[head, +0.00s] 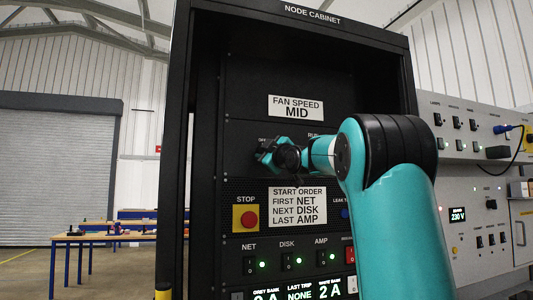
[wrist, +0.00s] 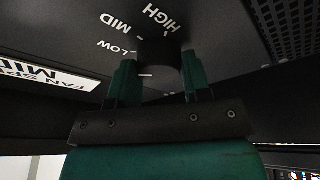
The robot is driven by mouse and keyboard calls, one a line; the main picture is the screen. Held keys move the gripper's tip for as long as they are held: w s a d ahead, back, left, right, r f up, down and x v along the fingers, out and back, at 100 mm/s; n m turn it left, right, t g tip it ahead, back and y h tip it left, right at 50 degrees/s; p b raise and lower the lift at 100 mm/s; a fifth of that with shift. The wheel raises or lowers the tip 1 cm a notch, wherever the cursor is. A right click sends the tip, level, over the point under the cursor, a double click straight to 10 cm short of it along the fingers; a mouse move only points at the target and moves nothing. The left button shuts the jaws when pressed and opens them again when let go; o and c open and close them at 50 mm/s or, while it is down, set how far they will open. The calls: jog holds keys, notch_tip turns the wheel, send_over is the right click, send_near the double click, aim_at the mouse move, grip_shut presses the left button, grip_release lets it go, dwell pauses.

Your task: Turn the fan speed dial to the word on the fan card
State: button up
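The fan card (head: 296,107) on the cabinet reads FAN SPEED MID; part of it shows in the wrist view (wrist: 45,72). The dark round fan speed dial (wrist: 160,52) is on the panel below the card, with LOW, MID and HIGH printed around it. My gripper (wrist: 160,72) has one finger on each side of the dial, with no clear gap on either side. The dial's pointer is not clear; a white mark shows near its lower edge. In the head view, my gripper (head: 270,152) and arm hide the dial.
A perforated panel (wrist: 292,28) is at the wrist view's upper right. A wall panel with switches (head: 470,130) stands right.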

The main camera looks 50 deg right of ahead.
jog(key=shift+f+m+b, duration=0.15)
jog(key=shift+m+b, duration=0.15)
jog(key=shift+b, duration=0.2)
jog(key=shift+w+a+m+g+h+b, duration=0.1)
jog(key=shift+m+g+h+b, duration=0.25)
jog(key=shift+m+h+b, duration=1.2)
jog(key=shift+s+m+g+h+b, duration=0.1)
jog(key=shift+m+g+h+b, duration=0.35)
jog(key=shift+m, duration=2.15)
jog(key=shift+w+a+m+g+h+b, duration=0.15)
jog(key=shift+m+h+b, duration=0.45)
jog(key=shift+m+b, duration=1.05)
jog(key=shift+d+m+p, duration=0.1)
jog(key=shift+m+p, duration=0.25)
jog(key=shift+m, duration=0.25)
jog(key=o, duration=0.9)
